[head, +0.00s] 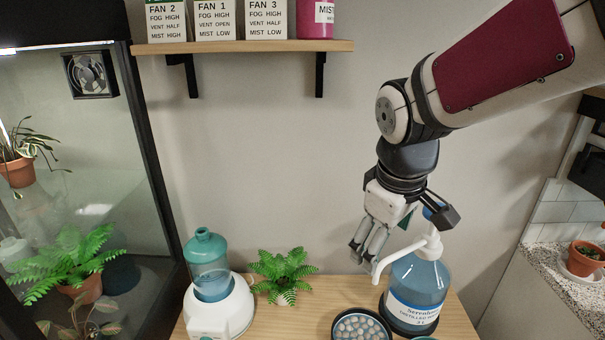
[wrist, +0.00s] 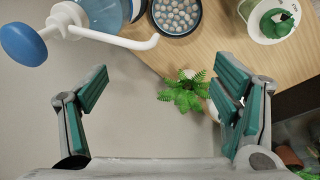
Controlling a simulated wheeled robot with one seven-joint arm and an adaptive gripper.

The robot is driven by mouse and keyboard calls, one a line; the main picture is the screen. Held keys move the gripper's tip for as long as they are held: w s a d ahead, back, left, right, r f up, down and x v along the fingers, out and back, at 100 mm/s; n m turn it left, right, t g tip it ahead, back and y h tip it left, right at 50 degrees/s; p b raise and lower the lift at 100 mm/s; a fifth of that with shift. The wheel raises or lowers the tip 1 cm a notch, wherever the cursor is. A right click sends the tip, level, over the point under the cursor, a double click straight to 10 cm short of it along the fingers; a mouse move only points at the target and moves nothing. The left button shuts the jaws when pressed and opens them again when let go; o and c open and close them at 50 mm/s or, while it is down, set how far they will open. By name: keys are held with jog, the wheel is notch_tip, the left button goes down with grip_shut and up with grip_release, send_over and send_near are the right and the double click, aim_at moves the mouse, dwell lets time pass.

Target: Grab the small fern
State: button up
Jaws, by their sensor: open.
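The small fern (head: 283,270) stands on the wooden table, in a small pale pot mostly hidden by its fronds. It also shows in the wrist view (wrist: 183,94), between the open fingers and nearer the right one. My gripper (head: 368,240) is open and empty. In the head view it hangs above and to the right of the fern, close to the pump bottle. It is apart from the fern.
A pump bottle of distilled water (head: 417,285) with a white spout stands right of the fern. A humidifier (head: 220,305) with a teal tank stands left. A round dish of pebbles (head: 361,325) is in front. A shelf (head: 240,47) with labelled cards hangs above.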

jog(key=w+a+f+n+g+y+b, duration=0.1)
jog(key=w+a+f+n+y+b, duration=0.1)
jog(key=w+a+f+n, duration=0.65)
jog(key=g+y+b, duration=0.2)
jog(key=y, duration=0.1)
send_near(281, 284)
jog(key=shift+s+r, duration=0.75)
jog(key=shift+r, duration=0.25)
jog(key=x, duration=0.8)
jog(key=shift+w+a+f, duration=0.15)
jog(key=shift+w+f, duration=0.1)
jog(key=shift+f, duration=0.1)
jog(key=shift+w+d+x, duration=0.1)
jog(key=shift+w+x, duration=0.05)
jog(key=shift+x, duration=0.7)
jog(key=shift+w+d+x, duration=0.15)
jog(key=shift+x, duration=0.7)
jog(key=shift+w+d+x, duration=0.1)
jog(key=shift+w+x, duration=0.05)
jog(key=shift+x, duration=0.75)
jog(key=shift+f, duration=0.1)
jog(key=c, duration=1.4)
